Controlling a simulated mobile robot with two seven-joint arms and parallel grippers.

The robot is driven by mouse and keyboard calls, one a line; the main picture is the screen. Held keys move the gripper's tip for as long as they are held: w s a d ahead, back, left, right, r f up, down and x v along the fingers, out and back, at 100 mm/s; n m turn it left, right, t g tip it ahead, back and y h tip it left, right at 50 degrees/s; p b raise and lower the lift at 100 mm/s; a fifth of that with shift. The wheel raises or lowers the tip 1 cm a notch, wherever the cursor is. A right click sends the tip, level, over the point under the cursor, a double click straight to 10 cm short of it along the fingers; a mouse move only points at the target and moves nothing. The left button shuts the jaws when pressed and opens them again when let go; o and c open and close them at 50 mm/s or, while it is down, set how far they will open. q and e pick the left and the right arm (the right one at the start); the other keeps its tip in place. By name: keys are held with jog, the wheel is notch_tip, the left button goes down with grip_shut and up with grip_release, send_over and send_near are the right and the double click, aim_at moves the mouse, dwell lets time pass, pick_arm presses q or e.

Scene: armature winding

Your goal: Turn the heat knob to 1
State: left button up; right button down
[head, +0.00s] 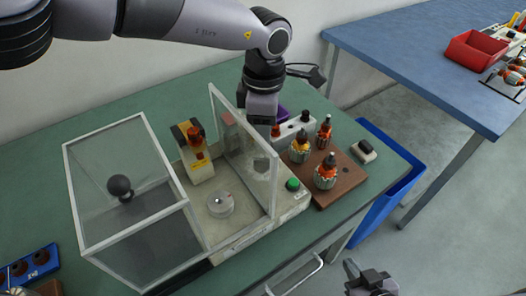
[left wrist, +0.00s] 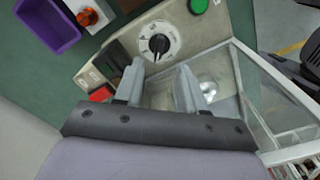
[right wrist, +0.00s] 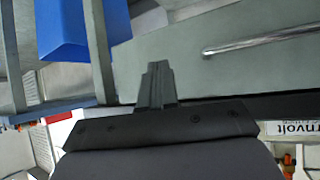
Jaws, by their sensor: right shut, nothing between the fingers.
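The heat knob (left wrist: 158,44) is black on a round pale dial, on the machine's panel (left wrist: 112,50). It shows in the left wrist view, just beyond my left fingertips; its dial marks are too small to read. My left gripper (left wrist: 158,78) is open and empty, its two fingers apart and pointing toward the knob. In the head view my left gripper (head: 262,118) is over the machine's back right part, and I cannot make out the knob. My right gripper (right wrist: 157,70) is shut and empty, low in front of the table; it also shows in the head view (head: 368,280).
The machine's clear guard panel (head: 250,165) stands close to my left gripper. A green button (head: 292,184) is on the machine's front right. A brown board (head: 340,185) holds several wound armatures. A clear box (head: 125,190) stands left. A blue bin (head: 400,185) is beside the table.

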pick_arm(q)
notch_tip(320, 180, down, 8)
jog(key=shift+p, duration=0.35)
jog(key=shift+c, duration=0.3)
grip_shut()
